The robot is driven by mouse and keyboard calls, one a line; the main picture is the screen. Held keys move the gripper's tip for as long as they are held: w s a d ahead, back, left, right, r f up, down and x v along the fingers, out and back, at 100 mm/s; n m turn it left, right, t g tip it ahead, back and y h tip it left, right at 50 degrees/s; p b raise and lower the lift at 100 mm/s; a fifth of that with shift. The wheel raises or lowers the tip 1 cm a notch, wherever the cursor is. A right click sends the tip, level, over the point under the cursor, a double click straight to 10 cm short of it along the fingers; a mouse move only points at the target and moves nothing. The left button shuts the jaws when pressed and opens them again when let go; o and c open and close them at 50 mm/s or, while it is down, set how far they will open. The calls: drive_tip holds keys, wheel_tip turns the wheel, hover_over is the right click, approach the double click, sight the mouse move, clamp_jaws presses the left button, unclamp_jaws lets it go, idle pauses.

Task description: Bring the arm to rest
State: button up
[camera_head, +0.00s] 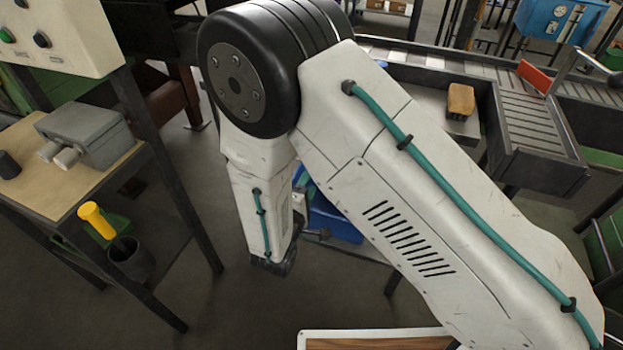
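My arm fills the middle and right of the head view. Its white upper link with a green cable runs from the lower right up to a large black joint. From there the forearm hangs down over the floor to a dark wrist end. Small grey parts (318,235) show just right of the forearm's lower end, in front of a blue bin (335,222). They may be part of my gripper, but its fingers cannot be made out. I cannot tell whether it is open or shut, or holds anything.
At right, a brown block (461,100) lies by a roller conveyor (530,122). Floor (235,310) is clear below the forearm.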

idle(0.4)
drive_tip(key=s+d+r+m+g+h, duration=0.1)
drive_tip(key=s+d+r+g+h, duration=0.1)
drive_tip(key=s+d+r+g, duration=0.3)
drive_tip(key=s+d+r+m+g+h, duration=0.2)
drive_tip(key=d+g+h, duration=0.1)
drive_tip(key=d+g, duration=0.3)
drive_tip(key=s+d+r+m+g+h, duration=0.1)
drive_tip(key=s+d+r+g+h, duration=0.2)
drive_tip(key=d, duration=0.5)
drive_tip(key=s+d+r+m+y, duration=0.4)
drive_tip(key=s+r+m+y, duration=0.1)
drive_tip(key=s+r+y, duration=0.2)
drive_tip(key=s+d+r+m+g+y, duration=0.1)
drive_tip(key=s+d+r+m+y, duration=0.3)
drive_tip(key=s+r+y, duration=0.3)
drive_tip(key=shift+s+d+r+m+g, duration=0.35)
drive_tip(key=shift+s+r+m, duration=0.55)
drive_tip(key=shift+s+r, duration=1.1)
drive_tip(key=shift+w+r, duration=0.45)
drive_tip(key=shift+w, duration=0.05)
